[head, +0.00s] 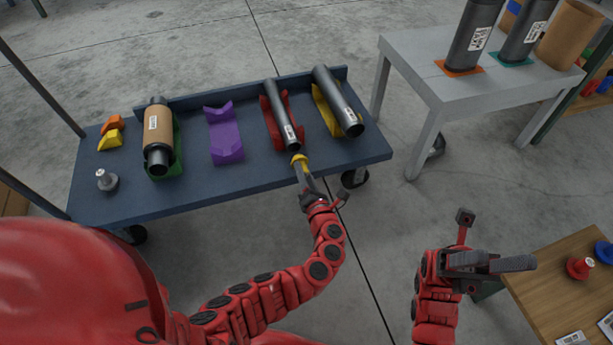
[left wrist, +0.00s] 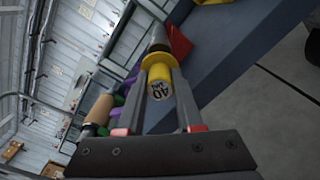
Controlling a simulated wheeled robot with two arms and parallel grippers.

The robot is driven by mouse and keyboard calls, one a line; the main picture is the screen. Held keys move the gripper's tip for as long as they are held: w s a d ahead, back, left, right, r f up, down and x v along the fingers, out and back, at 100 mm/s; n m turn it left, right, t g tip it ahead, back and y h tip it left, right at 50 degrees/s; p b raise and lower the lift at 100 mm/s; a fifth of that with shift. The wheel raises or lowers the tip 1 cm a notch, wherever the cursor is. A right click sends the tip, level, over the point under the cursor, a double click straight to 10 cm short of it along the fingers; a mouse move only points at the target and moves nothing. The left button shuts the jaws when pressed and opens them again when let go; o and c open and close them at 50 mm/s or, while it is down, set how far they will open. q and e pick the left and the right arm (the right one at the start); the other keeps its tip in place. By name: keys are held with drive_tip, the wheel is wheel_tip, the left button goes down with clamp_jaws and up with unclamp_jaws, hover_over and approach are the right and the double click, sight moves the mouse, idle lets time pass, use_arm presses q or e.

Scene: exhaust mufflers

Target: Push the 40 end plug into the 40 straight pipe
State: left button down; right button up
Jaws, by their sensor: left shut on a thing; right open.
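The yellow 40 end plug (head: 299,158) is at the near end of a dark straight pipe (head: 282,112) lying in a red cradle. My left gripper (head: 301,164) is shut on the plug, which shows its "40" face in the left wrist view (left wrist: 160,90). The pipe (left wrist: 158,40) runs on straight behind the plug there, roughly in line with it. The plug's rim is at the pipe mouth; I cannot tell how far it is inside.
The blue table (head: 215,185) also bears a thicker pipe (head: 338,101) in a yellow cradle, a purple cradle (head: 225,134), a brown-wrapped muffler (head: 158,126), and small orange and yellow blocks. A grey table (head: 408,50) stands back right, a wooden one (head: 545,285) front right.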

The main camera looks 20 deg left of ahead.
sight(298, 158)
use_arm(q)
drive_tip(key=shift+x, duration=1.4)
drive_tip(key=shift+d+r, duration=0.1)
drive_tip(key=shift+r, duration=0.05)
drive_tip(key=shift+p, duration=0.4)
drive_tip(key=shift+p, duration=0.35)
drive_tip(key=shift+p, duration=0.35)
idle(0.3)
drive_tip(key=shift+b+x, duration=0.35)
drive_tip(key=shift+x, duration=1.2)
